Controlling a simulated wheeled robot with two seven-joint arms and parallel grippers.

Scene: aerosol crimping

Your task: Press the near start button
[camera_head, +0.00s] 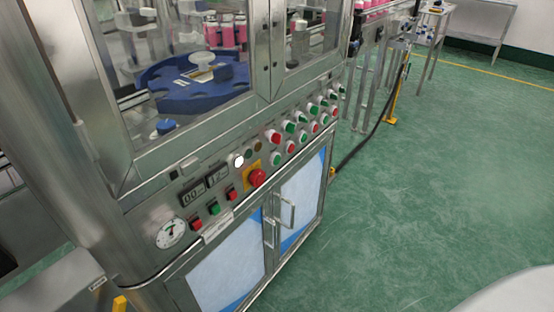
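The control panel of a steel crimping machine (170,205) runs along its front below the glass doors. A small green button (214,209) sits low on the panel's near end, between a red button (196,223) and another red button (232,194). More green and red knobs (289,126) fill the panel's far end in two rows. No label is readable, so I cannot tell which green one is the near start button. Neither gripper is in view.
A red emergency-stop knob (257,177) on a yellow plate is close to the small buttons. A pressure gauge (171,232) is at the near corner. Cabinet doors with handles (283,210) are below. The green floor (440,150) at right is clear.

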